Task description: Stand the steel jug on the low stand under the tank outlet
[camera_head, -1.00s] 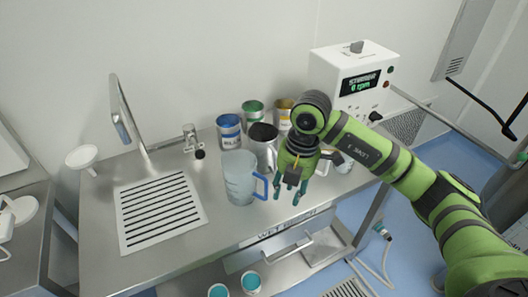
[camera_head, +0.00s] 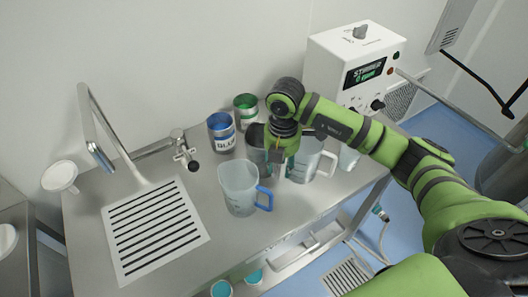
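The steel jug (camera_head: 254,134) stands on the steel bench, its dark open mouth partly hidden behind my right gripper. My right gripper (camera_head: 278,167) points down in front of this jug, between it and a greyish jug with a handle on the right. Its fingertips are small and partly lost against the jugs, so I cannot tell whether they are apart or touch anything. My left gripper is out of view. I cannot make out the tank outlet or the low stand with certainty.
A translucent jug with a blue handle (camera_head: 238,187) stands in front. The greyish jug (camera_head: 308,158) is close on the right. Blue (camera_head: 221,132) and green (camera_head: 246,108) tins stand behind. A tap (camera_head: 183,150) and slotted drain plate (camera_head: 153,230) lie left; a stirrer box (camera_head: 350,70) stands back right.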

